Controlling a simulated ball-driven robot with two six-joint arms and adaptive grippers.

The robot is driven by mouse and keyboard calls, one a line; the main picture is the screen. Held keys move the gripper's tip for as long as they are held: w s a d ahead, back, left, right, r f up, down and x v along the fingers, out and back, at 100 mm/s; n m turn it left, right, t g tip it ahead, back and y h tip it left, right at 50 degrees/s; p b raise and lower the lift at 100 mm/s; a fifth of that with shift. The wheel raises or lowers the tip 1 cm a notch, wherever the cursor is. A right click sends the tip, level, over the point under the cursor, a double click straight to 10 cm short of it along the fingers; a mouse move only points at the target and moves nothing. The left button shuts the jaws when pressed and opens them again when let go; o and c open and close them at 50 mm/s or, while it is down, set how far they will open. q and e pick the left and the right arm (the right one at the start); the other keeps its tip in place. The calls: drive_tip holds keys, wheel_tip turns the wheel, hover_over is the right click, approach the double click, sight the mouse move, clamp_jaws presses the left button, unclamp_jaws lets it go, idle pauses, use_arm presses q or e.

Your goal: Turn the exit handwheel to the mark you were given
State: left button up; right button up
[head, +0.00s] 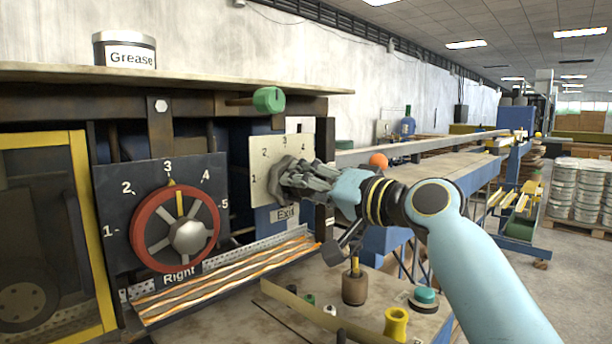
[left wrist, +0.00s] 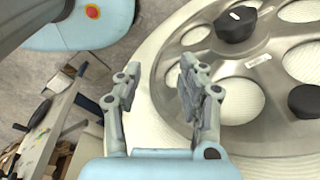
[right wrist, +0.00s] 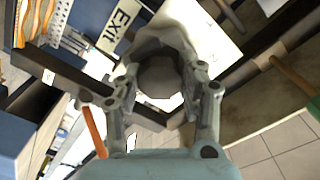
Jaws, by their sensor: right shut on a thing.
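The exit handwheel (right wrist: 158,76) is grey, and my right gripper (right wrist: 160,95) is shut on it, one finger on each side of its hub. In the head view my right gripper (head: 298,178) covers most of this wheel. The cream dial plate (head: 258,160) behind it shows the numbers 1 to 4. The wheel's pointer is hidden, so its setting cannot be read. The "Exit" label (head: 285,215) is below the plate. My left gripper (left wrist: 160,92) is open and empty, in front of a large grey spoked wheel (left wrist: 255,85) with black knobs.
To the left is the red-rimmed right handwheel (head: 146,252), its yellow pointer near 3. A grease tin (head: 125,50) stands on the shelf above. A green knob (head: 268,99) sticks out under the shelf. Bottles and small parts stand on the bench (head: 380,290) below my right arm.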

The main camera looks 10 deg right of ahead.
drive_tip(key=shift+m, duration=0.6)
drive_tip(key=o, duration=1.2)
drive_tip(key=shift+s+d, duration=0.1)
drive_tip(key=shift+d, duration=0.05)
drive_tip(key=v, duration=1.1)
drive_tip(key=shift+s+d, duration=0.15)
drive_tip(key=shift+s, duration=0.15)
